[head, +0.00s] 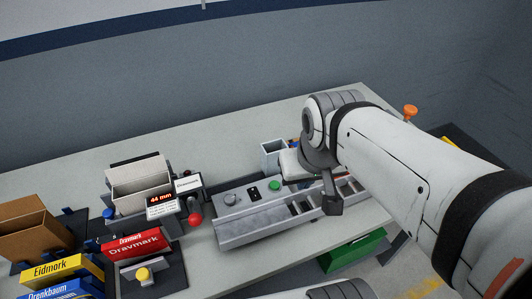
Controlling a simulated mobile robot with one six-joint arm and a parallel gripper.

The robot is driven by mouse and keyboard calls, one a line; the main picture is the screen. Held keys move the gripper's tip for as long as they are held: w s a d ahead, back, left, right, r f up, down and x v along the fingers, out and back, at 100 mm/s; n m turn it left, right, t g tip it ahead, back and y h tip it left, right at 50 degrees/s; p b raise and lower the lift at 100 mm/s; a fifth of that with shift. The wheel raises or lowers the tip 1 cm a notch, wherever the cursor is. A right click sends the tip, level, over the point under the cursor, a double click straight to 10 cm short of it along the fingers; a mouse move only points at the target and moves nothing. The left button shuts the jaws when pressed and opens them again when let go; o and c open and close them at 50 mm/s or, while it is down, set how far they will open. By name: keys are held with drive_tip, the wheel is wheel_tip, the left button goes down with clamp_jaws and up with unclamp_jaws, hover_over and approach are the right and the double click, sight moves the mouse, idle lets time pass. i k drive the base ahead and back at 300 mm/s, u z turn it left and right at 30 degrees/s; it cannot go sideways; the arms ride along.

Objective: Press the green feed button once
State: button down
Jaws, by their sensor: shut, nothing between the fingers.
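The green button (274,185) sits on top of a grey sloped machine housing (240,212) on the bench. It is uncovered and in plain sight. My gripper (333,208) points down to the right of the button, over the slotted track part of the machine. It is shut with nothing visible in it. It appears apart from the button; its height above the machine is hard to judge.
Beside the button are a small black panel (253,194) and a grey knob (230,199). Left stand a display reading 44 mm (162,199), a red ball-ended lever (195,219) and red and yellow boxes.

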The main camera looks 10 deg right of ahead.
sight(274, 185)
drive_tip(key=u, duration=0.15)
drive_tip(key=k, duration=0.5)
drive_tip(key=z, duration=1.55)
drive_tip(key=k, duration=1.05)
drive_tip(key=u, duration=0.6)
drive_tip(key=i, duration=1)
drive_tip(key=u, duration=0.05)
